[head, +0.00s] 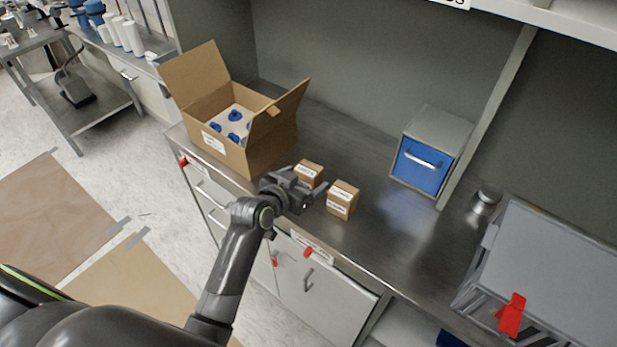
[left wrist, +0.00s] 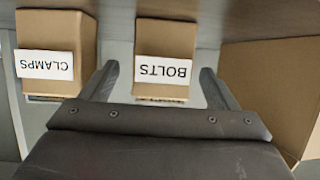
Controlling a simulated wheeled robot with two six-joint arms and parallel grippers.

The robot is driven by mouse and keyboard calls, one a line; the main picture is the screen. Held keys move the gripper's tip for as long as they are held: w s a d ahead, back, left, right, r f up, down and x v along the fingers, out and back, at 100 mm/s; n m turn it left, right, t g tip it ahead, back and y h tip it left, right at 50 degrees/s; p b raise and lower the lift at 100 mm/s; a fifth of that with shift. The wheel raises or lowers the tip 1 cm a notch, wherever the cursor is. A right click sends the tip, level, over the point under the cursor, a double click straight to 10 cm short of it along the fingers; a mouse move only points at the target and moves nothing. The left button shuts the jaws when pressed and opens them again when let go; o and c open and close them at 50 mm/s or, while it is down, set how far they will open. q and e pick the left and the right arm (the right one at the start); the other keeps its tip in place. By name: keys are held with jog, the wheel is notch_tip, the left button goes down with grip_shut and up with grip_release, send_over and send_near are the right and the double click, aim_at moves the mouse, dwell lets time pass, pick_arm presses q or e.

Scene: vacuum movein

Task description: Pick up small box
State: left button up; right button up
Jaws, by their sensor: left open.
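Two small brown cardboard boxes with white labels stand on the metal counter. The left one (head: 311,170) stands nearer the large open carton. In the left wrist view it is the box labelled BOLTS (left wrist: 165,40). The other box (head: 342,200), labelled CLAMPS (left wrist: 56,36) in the left wrist view, stands to its right, apart from it. My left gripper (head: 304,182) is open and empty at the counter's front edge. In the left wrist view its fingertips (left wrist: 159,70) point at the BOLTS box, one towards each side. My right gripper is not in view.
The large open carton (head: 228,150) with blue-capped white items stands left of the small boxes. A blue-fronted drawer unit (head: 424,165) stands at the back right. A grey enclosure (head: 555,265) with a red tag is far right.

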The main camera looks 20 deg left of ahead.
pick_arm(q)
jog(key=shift+p+x, duration=0.5)
jog(key=shift+x, duration=1.95)
jog(key=shift+a+f, duration=0.1)
jog(key=c, duration=1.2)
